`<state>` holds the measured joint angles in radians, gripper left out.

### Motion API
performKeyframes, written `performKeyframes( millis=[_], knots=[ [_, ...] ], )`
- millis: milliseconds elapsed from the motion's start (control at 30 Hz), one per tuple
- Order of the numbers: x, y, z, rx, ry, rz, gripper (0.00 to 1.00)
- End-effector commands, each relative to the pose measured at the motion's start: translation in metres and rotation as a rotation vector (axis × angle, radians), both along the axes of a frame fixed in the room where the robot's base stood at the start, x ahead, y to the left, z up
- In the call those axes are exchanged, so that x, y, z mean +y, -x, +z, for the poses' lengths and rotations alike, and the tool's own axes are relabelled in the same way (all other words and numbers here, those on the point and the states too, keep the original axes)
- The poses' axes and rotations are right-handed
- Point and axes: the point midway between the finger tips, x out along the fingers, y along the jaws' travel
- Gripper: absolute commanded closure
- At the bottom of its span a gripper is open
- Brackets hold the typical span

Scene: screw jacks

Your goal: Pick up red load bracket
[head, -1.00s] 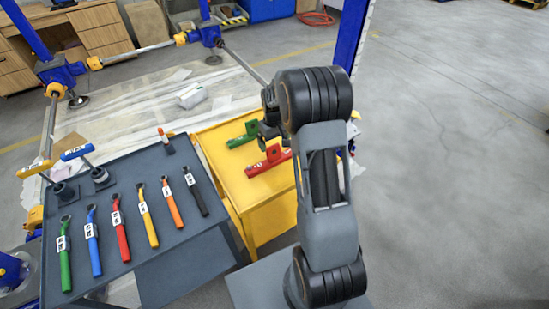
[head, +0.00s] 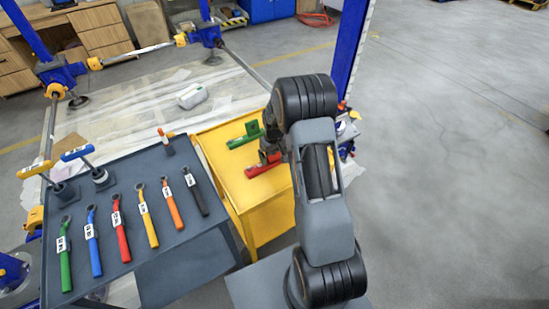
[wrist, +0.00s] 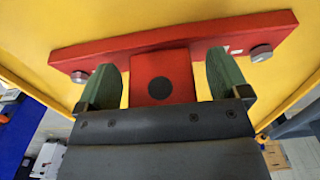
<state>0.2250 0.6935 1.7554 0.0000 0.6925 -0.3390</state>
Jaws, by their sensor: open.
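The red load bracket (head: 258,171) lies on the yellow table (head: 234,186) in the head view, partly hidden by my arm. In the wrist view the red load bracket (wrist: 162,76) shows as a wide bar with a bolt near each end and an upright block with a dark round spot in its middle. My gripper (wrist: 168,82) is open, with one green-tipped finger on each side of that block. A gap shows between the block and each finger. In the head view my gripper is mostly hidden behind my arm above the bracket.
A green bracket (head: 246,134) lies behind the red one on the yellow table. A dark tray table (head: 140,243) to the left holds several coloured wrenches. A blue post (head: 348,50) stands behind my arm. Open floor lies to the right.

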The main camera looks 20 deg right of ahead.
Motion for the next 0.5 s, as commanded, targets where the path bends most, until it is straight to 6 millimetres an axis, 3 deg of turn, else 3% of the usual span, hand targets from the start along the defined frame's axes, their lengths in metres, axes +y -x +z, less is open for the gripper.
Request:
performKeyframes(
  millis=[67,500],
  knots=[
    [0.0,-0.0001,0.0002,0.0,0.0,0.0,0.08],
    [0.0001,0.0,0.0005,0.0,0.0,0.0,0.5]
  ],
)
